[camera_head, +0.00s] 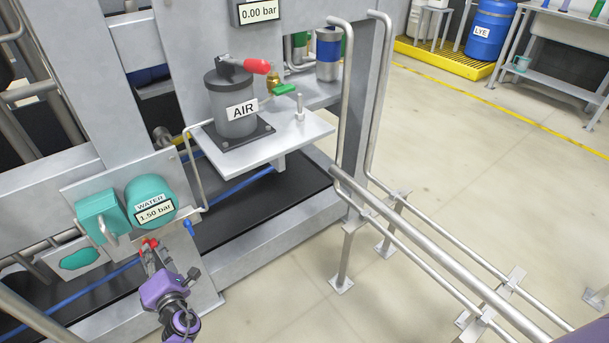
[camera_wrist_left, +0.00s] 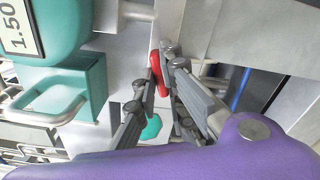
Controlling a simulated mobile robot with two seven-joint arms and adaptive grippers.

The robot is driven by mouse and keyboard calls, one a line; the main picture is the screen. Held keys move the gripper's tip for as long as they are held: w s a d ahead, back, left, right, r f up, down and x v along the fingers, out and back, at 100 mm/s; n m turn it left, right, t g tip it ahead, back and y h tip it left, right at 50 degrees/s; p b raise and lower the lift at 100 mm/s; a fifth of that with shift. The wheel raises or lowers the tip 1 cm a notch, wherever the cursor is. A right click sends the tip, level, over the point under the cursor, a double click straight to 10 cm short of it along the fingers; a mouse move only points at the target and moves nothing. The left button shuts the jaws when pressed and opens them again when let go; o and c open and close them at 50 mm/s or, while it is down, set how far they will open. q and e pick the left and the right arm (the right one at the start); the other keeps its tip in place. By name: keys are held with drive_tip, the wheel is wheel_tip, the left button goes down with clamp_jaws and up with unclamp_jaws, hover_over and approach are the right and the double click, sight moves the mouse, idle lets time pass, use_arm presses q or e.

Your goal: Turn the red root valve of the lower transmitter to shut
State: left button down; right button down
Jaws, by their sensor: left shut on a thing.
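The lower transmitter (camera_head: 150,187) is a teal round housing marked WATER with a display reading 1.50 bar, at the lower left of the head view. Below it is the red root valve handle (camera_head: 149,243). My left gripper (camera_head: 152,252) reaches up to it from below and is shut on the handle. In the left wrist view the red handle (camera_wrist_left: 155,68) shows between the grey fingertips (camera_wrist_left: 162,72), which hide part of it. Only a purple part of mine shows at the lower right edge of the head view; my right gripper is out of sight.
A blue-handled valve (camera_head: 188,227) sits just right of the red one. A teal box (camera_head: 102,215) with a metal handle is left of the transmitter. Above is a grey AIR vessel (camera_head: 232,105) on a shelf. Pipes (camera_head: 440,255) on low stands cross the floor at right.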

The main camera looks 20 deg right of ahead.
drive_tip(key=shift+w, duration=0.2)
use_arm(q)
drive_tip(key=m+p, duration=0.2)
drive_tip(key=m, duration=0.1)
drive_tip(key=shift+m, duration=0.4)
drive_tip(key=c, duration=2.2)
unclamp_jaws()
drive_tip(key=o, duration=0.5)
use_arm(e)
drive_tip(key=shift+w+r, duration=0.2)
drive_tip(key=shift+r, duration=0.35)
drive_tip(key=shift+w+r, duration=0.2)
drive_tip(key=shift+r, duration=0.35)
use_arm(q)
drive_tip(key=shift+s, duration=0.1)
